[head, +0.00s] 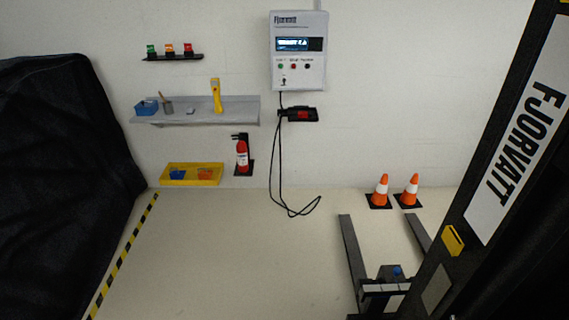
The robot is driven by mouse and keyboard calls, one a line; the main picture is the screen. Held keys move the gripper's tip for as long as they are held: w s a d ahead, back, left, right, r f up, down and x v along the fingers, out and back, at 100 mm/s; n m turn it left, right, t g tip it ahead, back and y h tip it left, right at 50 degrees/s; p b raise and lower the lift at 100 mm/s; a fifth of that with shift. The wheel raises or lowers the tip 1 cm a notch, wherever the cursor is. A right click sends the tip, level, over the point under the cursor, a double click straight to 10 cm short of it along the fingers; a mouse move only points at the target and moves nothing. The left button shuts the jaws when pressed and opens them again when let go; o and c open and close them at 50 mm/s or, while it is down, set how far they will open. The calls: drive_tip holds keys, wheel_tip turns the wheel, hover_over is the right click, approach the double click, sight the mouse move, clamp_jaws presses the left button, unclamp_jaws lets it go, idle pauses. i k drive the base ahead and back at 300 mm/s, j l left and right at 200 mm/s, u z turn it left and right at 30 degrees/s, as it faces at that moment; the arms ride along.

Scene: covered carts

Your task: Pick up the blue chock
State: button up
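The blue chock (177,174) is a small blue piece in a shallow yellow tray (216,183) low by the wall, left of the middle in the head view. An orange chock (206,174) lies in the same tray, to its right. The two are apart. The pieces are small here, so their exact shape is hard to make out. I do not see my gripper in this view, so its state does not show.
A black covered cart (60,180) stands at left, beside a striped floor line (125,255). A fire extinguisher (242,155) is right of the tray. A cable (283,170) hangs to the floor. Orange cones (381,188) and dark forks (352,260) are at right. The middle floor is clear.

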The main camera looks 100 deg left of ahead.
sight(176, 175)
drive_tip(key=u, duration=4.05)
drive_tip(key=z, duration=0.2)
drive_tip(key=i, duration=3.9)
drive_tip(key=i+u, duration=0.15)
drive_tip(key=i, duration=0.6)
drive_tip(key=i+l+u, duration=0.1)
drive_tip(key=i+l, duration=0.15)
drive_tip(key=i, duration=0.5)
